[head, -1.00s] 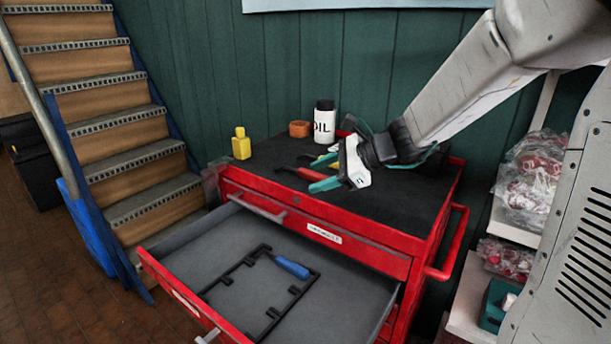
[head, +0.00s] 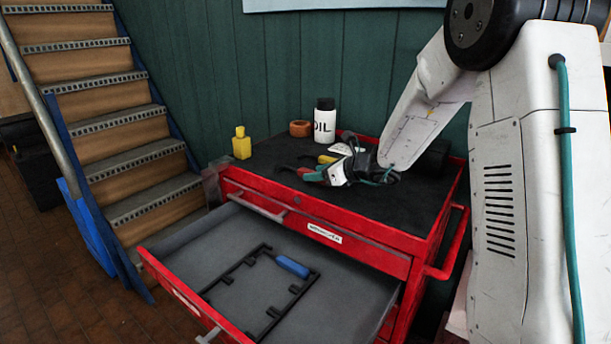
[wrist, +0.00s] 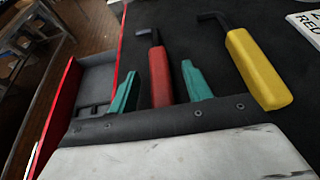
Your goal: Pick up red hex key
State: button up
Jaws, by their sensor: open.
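The red hex key (wrist: 160,76) lies on the black cabinet top, its dark bent tip pointing away from my gripper in the wrist view. In the head view its dark end (head: 288,167) shows left of my gripper, and the rest is mostly hidden. My gripper (wrist: 160,88) is open, with one teal finger on each side of the red handle. The near end of the handle is hidden behind the gripper body. I cannot tell the height of the fingers over the top. My gripper also shows in the head view (head: 318,174), low over the cabinet top.
A yellow hex key (wrist: 258,68) lies close to the right of the right finger. A yellow bottle (head: 241,144), an orange-brown pot (head: 300,128) and an oil bottle (head: 325,122) stand at the back. The open drawer (head: 222,250) holds a blue-handled tool (head: 292,266).

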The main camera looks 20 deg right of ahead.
jog(key=shift+w+a+f, duration=0.15)
jog(key=shift+w+a, duration=0.05)
grip_shut()
